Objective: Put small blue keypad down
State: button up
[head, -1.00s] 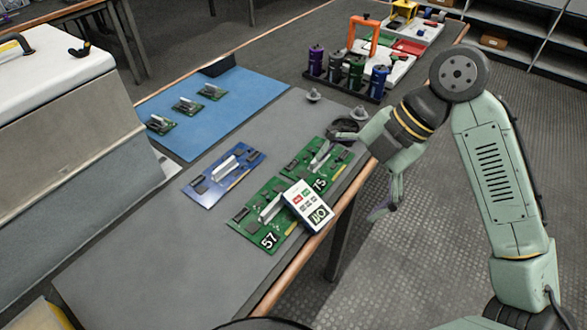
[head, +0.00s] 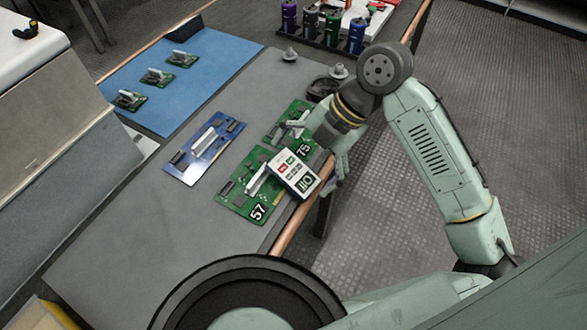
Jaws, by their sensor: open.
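The small keypad (head: 294,172) has a white face with red and green buttons and a blue edge. It lies on the near edge of the green boards, overlapping the board marked 57 (head: 236,203) and close to the board marked 75 (head: 284,112), near the table's wooden edge. My gripper (head: 316,152) is open and empty beside the keypad's upper right. One finger is over the 75 board and the other is out past the table edge. Whether a finger touches the keypad cannot be told.
A blue board (head: 204,148) lies left of the green ones on the grey table (head: 130,225). A blue mat (head: 210,78) holds small green boards. Coloured capacitors (head: 331,28) stand at the back. The grey tabletop at front left is clear.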

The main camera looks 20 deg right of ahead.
jog(key=shift+x, duration=0.95)
jog(key=c, duration=1.2)
jog(key=shift+o, duration=0.2)
jog(key=shift+r, duration=0.15)
